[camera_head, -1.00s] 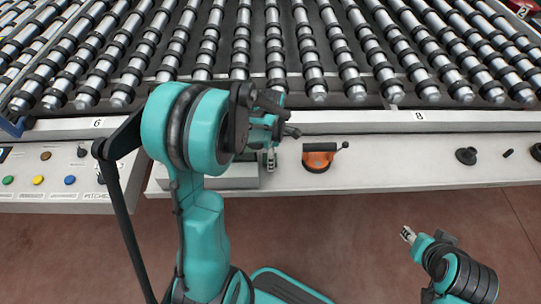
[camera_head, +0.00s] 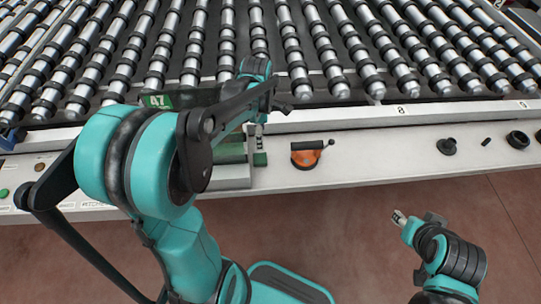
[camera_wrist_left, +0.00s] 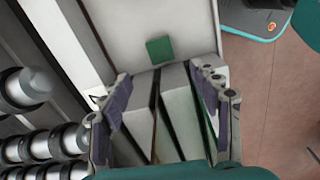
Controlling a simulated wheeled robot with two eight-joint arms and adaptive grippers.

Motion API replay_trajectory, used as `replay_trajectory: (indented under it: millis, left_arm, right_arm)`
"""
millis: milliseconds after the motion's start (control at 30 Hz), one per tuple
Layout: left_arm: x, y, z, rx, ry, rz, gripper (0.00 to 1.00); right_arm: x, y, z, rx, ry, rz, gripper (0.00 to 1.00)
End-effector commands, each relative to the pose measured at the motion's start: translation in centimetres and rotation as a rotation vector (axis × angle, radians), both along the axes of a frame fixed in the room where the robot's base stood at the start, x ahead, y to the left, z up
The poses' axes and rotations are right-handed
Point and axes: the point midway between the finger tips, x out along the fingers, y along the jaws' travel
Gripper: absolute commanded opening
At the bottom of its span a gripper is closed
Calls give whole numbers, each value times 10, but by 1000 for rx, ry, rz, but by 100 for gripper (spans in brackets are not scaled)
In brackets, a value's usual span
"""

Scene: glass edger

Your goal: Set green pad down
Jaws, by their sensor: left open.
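The green pad (camera_head: 260,159) lies flat on the pale front ledge (camera_head: 360,166), just right of a grey slotted holder (camera_head: 236,182). In the left wrist view the pad (camera_wrist_left: 160,49) lies on the bare ledge at the end of the holder (camera_wrist_left: 178,105). My left gripper (camera_head: 257,140) is above the ledge by the pad. In the wrist view its fingers (camera_wrist_left: 165,100) are spread wide with the holder showing below and between them, and the pad is clear of both. My right gripper (camera_head: 398,217) hangs over the floor at lower right; its jaws are too small to read.
An orange-based tool with a black handle (camera_head: 307,154) sits on the ledge right of the pad. Further right are a black knob-like piece (camera_head: 447,146) and a black ring (camera_head: 518,139). Rollers (camera_head: 300,80) fill the back. The ledge between the orange tool and the black pieces is clear.

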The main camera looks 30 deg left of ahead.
Motion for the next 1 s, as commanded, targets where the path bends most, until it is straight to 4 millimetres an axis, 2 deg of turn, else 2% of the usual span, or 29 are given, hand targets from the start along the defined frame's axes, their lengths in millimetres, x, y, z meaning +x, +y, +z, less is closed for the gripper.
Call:
replay_trajectory:
  millis: [67, 167, 300, 500, 600, 767, 1000]
  left_arm:
    - [-10, -11, 12, 15, -40, -143, 63]
    - [-29, -32, 30, 64, -122, -455, 63]
    - [-57, -59, 50, 186, -239, -943, 63]
    - [-94, -89, 58, 426, -344, -1549, 63]
    - [-105, -98, 57, 534, -363, -1753, 63]
    - [-113, -104, 56, 632, -370, -1916, 63]
    - [-113, -104, 56, 647, -370, -1941, 63]
  right_arm:
    - [0, 0, 0, 0, 0, 0, 40]
    - [0, 0, 0, 0, 0, 0, 40]
    - [0, 0, 0, 0, 0, 0, 40]
    - [0, 0, 0, 0, 0, 0, 40]
    - [0, 0, 0, 0, 0, 0, 40]
    - [0, 0, 0, 0, 0, 0, 40]
    - [0, 0, 0, 0, 0, 0, 40]
